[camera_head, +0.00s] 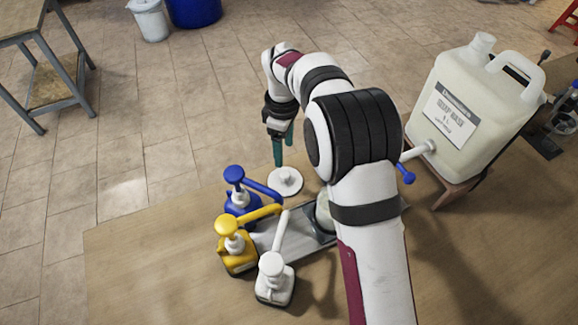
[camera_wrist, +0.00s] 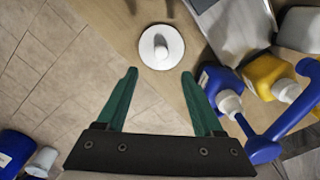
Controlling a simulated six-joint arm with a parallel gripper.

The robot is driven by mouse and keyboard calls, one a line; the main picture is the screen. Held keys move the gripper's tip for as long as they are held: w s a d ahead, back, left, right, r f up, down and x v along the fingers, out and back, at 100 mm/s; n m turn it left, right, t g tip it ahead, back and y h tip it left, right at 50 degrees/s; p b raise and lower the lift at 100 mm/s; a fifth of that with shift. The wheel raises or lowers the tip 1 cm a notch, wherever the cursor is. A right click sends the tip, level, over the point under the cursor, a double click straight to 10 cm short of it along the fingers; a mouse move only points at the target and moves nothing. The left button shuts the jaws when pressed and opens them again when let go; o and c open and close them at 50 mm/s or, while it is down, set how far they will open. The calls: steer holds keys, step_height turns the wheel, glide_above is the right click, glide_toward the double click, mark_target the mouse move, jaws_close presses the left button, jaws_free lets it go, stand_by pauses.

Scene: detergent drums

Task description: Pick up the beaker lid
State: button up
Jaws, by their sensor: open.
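The beaker lid (camera_head: 285,181) is a round white disc with a small knob, lying flat near the far edge of the wooden table (camera_head: 150,260). It also shows in the wrist view (camera_wrist: 161,47), just beyond my fingertips and between their lines. My gripper (camera_head: 281,160) has green fingers pointing down, just above and behind the lid. In the wrist view my gripper (camera_wrist: 160,73) is open and empty, with the lid apart from both fingers. A pale beaker (camera_head: 324,214) is partly hidden behind my arm.
Blue (camera_head: 240,200), yellow (camera_head: 238,250) and white (camera_head: 274,280) pump bottles stand close by in front of the lid. A metal plate (camera_head: 290,240) lies beside them. A large white jug (camera_head: 468,105) with a tap stands on a stand at right. The table's left side is clear.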

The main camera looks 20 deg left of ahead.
mark_target(285, 174)
step_height(285, 174, down, 10)
steer(key=shift+s+d+r, duration=0.1)
steer(key=shift+s+r, duration=0.05)
steer(key=shift+r, duration=0.05)
jaws_close()
